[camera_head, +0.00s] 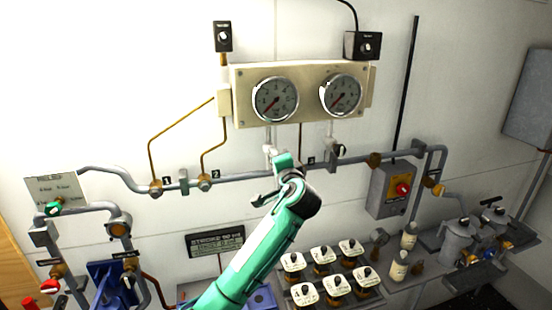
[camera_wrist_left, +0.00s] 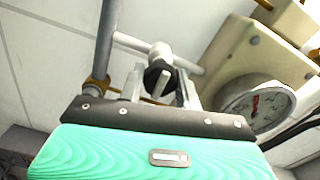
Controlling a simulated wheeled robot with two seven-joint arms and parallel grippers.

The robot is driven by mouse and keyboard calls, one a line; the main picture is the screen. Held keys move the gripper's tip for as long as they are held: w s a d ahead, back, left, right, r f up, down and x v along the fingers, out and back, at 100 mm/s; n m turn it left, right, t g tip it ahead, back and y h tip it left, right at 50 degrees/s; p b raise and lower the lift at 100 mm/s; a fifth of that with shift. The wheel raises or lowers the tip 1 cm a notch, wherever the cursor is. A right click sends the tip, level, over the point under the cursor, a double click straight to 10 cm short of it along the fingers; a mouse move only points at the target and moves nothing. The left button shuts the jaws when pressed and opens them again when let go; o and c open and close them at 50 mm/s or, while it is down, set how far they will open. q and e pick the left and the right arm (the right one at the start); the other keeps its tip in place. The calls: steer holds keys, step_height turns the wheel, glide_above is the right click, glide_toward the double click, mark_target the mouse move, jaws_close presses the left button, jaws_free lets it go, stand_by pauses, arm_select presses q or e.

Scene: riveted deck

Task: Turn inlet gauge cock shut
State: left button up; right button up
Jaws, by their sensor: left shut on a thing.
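Two round gauges sit on a cream panel: the left gauge (camera_head: 275,99) and the right gauge (camera_head: 341,94). A cock with a dark handle (camera_wrist_left: 158,74) sits on a short pale pipe (camera_wrist_left: 160,52) below the left gauge. My left gripper (camera_head: 272,178) reaches up to this cock and hides most of it in the head view. In the wrist view the fingers of my left gripper (camera_wrist_left: 160,90) stand on both sides of the dark handle and are shut on it. A similar cock (camera_head: 338,149) with a dark knob hangs below the right gauge. My right gripper is not in view.
A grey horizontal pipe (camera_head: 240,179) runs along the wall behind my gripper. A grey box with a red knob (camera_head: 403,189) stands to the right. Several white-plated switches (camera_head: 323,254) lie below right.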

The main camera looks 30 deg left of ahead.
arm_select(q)
steer(key=shift+m, duration=0.3)
steer(key=o, duration=1)
steer(key=shift+d, duration=0.15)
steer(key=b+v, duration=0.6)
steer(key=v, duration=0.7)
steer(key=shift+s+d, duration=0.15)
steer(key=shift+s, duration=0.1)
steer(key=shift+f, duration=0.1)
